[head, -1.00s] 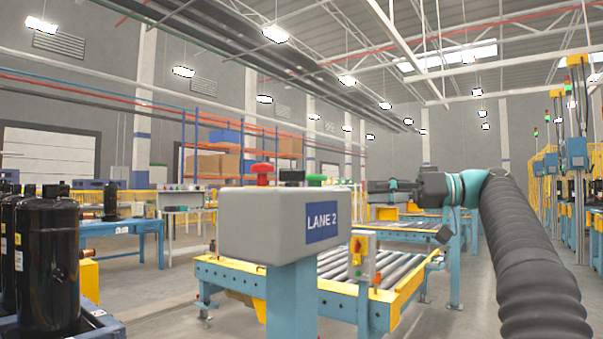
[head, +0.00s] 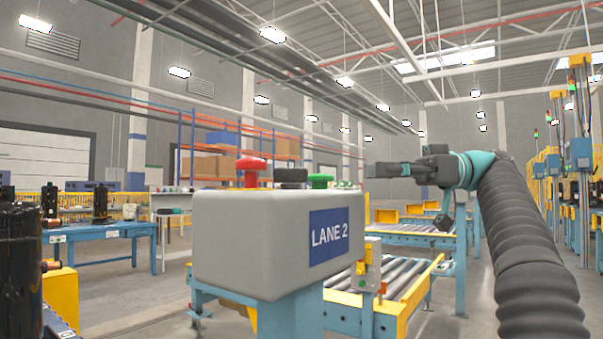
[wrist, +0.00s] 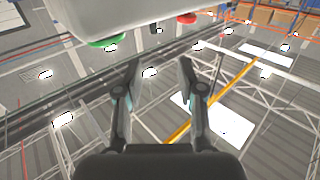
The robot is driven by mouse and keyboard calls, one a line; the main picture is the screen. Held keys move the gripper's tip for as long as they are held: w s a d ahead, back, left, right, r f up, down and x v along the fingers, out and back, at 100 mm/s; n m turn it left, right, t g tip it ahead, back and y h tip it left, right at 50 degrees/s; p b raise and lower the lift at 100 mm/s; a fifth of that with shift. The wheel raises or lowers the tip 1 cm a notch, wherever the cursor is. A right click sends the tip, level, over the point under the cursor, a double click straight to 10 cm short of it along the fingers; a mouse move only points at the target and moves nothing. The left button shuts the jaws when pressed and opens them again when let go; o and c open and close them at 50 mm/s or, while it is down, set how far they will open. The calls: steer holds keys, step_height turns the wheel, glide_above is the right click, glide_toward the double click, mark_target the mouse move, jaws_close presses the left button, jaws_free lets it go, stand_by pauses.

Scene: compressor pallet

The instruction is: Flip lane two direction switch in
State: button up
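The grey control box with a blue LANE 2 label (head: 290,235) stands on a blue post in front of me. On its top are a red mushroom button (head: 251,170), a black knob-like control (head: 291,178) and a green button (head: 320,181). Which way the black control points cannot be told. My gripper (head: 374,170) is to the right of the box, a little above its top, touching nothing. In the wrist view my gripper (wrist: 160,72) has its fingers apart with nothing between them. The box edge, green button (wrist: 106,41) and red button (wrist: 187,18) show at the top there.
A roller conveyor (head: 380,285) with yellow edges runs behind the box, with a small switch station (head: 368,268) on it. Black compressors (head: 18,265) stand at the left edge. A blue table (head: 105,232) is farther back. Floor between is clear.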

mark_target(307, 170)
steer(key=a+b, duration=0.2)
steer(key=a, duration=1.1)
steer(key=shift+a, duration=0.35)
jaws_close()
